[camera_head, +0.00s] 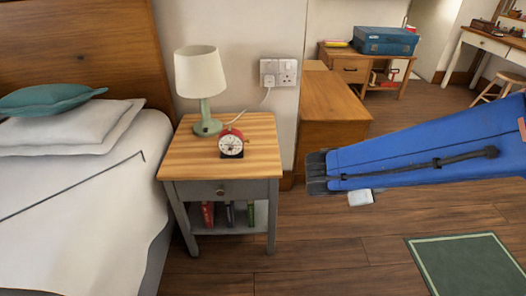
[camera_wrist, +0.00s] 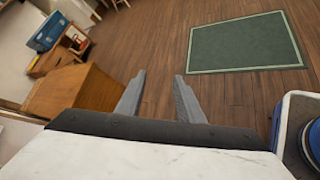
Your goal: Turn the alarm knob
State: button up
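A red alarm clock (camera_head: 231,143) with a white dial stands on the wooden top of a grey nightstand (camera_head: 178,163). Its knob is too small to make out. My gripper (camera_head: 314,172) reaches in from the right in the head view, clear of the nightstand and to the right of the clock. In the wrist view my gripper (camera_wrist: 159,80) shows its two grey fingers spread apart with nothing between them. The clock does not show in the wrist view.
A green lamp (camera_head: 203,85) stands behind the clock, its cord running to a wall socket (camera_head: 278,73). The bed (camera_head: 90,215) is left of the nightstand. A wooden chest (camera_head: 335,105) stands to the right. A green rug (camera_head: 468,266) lies on open floor.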

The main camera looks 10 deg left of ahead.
jog(key=w+a+f+n+t+y, duration=0.1)
jog(key=w+a+n+t+y, duration=0.15)
jog(key=a+n+t, duration=0.75)
jog(key=n+y, duration=1)
jog(key=y, duration=0.1)
send_near(230, 149)
jog(key=shift+g, duration=0.3)
jog(key=x, duration=0.8)
jog(key=shift+w+r, duration=0.15)
jog(key=shift+w, duration=0.1)
grip_shut()
